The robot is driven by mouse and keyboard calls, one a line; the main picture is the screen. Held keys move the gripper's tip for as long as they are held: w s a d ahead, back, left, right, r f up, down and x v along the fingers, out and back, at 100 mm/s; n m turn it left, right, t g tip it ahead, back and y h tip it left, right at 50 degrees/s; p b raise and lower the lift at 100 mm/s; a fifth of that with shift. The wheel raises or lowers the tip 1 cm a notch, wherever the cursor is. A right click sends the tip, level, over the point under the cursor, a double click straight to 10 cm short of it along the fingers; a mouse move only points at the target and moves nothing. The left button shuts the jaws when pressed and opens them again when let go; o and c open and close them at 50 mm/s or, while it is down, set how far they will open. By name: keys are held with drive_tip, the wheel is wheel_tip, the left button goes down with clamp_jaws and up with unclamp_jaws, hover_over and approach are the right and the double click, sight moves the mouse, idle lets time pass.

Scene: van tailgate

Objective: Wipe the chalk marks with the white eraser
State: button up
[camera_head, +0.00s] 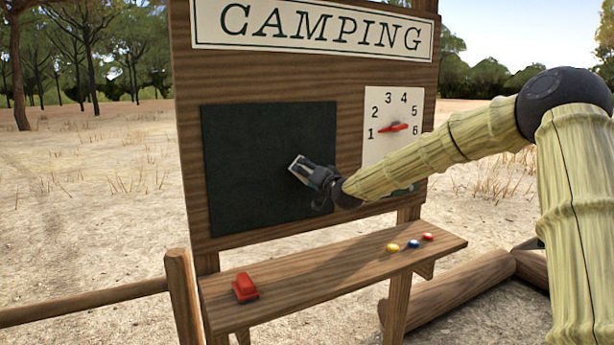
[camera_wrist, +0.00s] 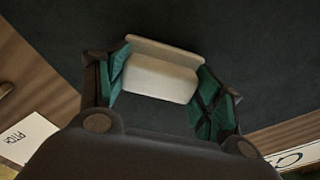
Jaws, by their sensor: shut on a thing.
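My gripper (camera_head: 305,172) is in front of the dark chalkboard (camera_head: 240,170), right of its middle. It is shut on the white eraser (camera_head: 299,165), which also shows between the green finger pads in the wrist view (camera_wrist: 160,72). The eraser is close to the board's face; I cannot tell whether it touches. No chalk marks can be made out on the visible board in either view. Part of the board is hidden behind my gripper.
A dial panel (camera_head: 393,115) with a red pointer is right of the board. Wooden rails (camera_head: 80,302) stand at lower left.

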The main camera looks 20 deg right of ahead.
sight(294, 173)
drive_tip(key=shift+a, duration=0.15)
drive_tip(key=shift+a+b, duration=0.35)
drive_tip(key=shift+a, duration=1.25)
drive_tip(key=shift+a, duration=0.15)
drive_tip(key=shift+s+a+b, duration=0.15)
drive_tip(key=shift+a+b, duration=0.25)
drive_tip(key=shift+a, duration=2.05)
drive_tip(key=shift+s+a+b, duration=0.15)
drive_tip(key=shift+a+b, duration=0.25)
drive_tip(key=shift+a, duration=3.7)
drive_tip(key=shift+s+d+b, duration=0.1)
drive_tip(key=shift+s+b, duration=0.6)
drive_tip(key=shift+s, duration=2.25)
drive_tip(key=shift+s, duration=0.1)
drive_tip(key=shift+s+d, duration=0.1)
drive_tip(key=shift+s, duration=1.25)
